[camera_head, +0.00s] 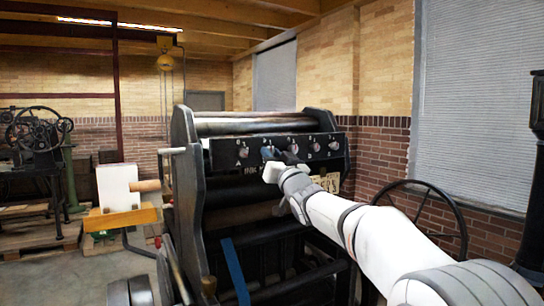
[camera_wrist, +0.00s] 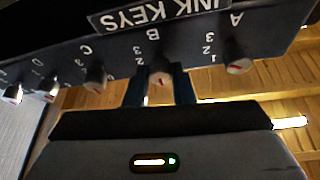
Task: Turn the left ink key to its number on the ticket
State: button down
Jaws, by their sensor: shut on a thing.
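A dark panel marked INK KEYS (camera_head: 222,153) runs across the press, with a row of small metal keys. The leftmost key, A (camera_head: 243,152), stands free of my gripper; in the wrist view, turned upside down, it is at the right (camera_wrist: 238,66), with a red mark and numbers beside it. My gripper (camera_head: 268,154) is at the second key from the left. In the wrist view its dark fingers (camera_wrist: 160,88) are shut on key B (camera_wrist: 160,78), one on each side. A tan card (camera_head: 332,182) hangs below the panel, partly hidden by my arm; its writing is unreadable.
Key C (camera_wrist: 95,76) is beside B, with more keys beyond it. A handwheel (camera_head: 430,190) stands right of the press. A white block (camera_head: 118,187) on a wooden stand is at the left. Open floor lies at the lower left.

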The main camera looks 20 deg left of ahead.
jog(key=shift+f+m, duration=0.1)
jog(key=shift+m, duration=0.4)
jog(key=m+h+p, duration=0.2)
jog(key=m+p, duration=0.1)
jog(key=m, duration=0.3)
jog(key=m+h+p, duration=0.3)
jog(key=m, duration=0.2)
jog(key=r+m+h+p, duration=0.1)
jog(key=m+h+p, duration=0.1)
jog(key=m, duration=0.4)
jog(key=shift+s+a+m+h+p, duration=0.2)
jog(key=shift+m+h+p, duration=0.1)
jog(key=shift+p, duration=0.25)
jog(key=shift+f+m+g, duration=0.25)
jog(key=shift+m+g, duration=0.05)
jog(key=c, duration=1.2)
grip_release()
jog(key=shift+r, duration=0.15)
jog(key=shift+c, duration=0.2)
jog(key=shift+s+d, duration=0.15)
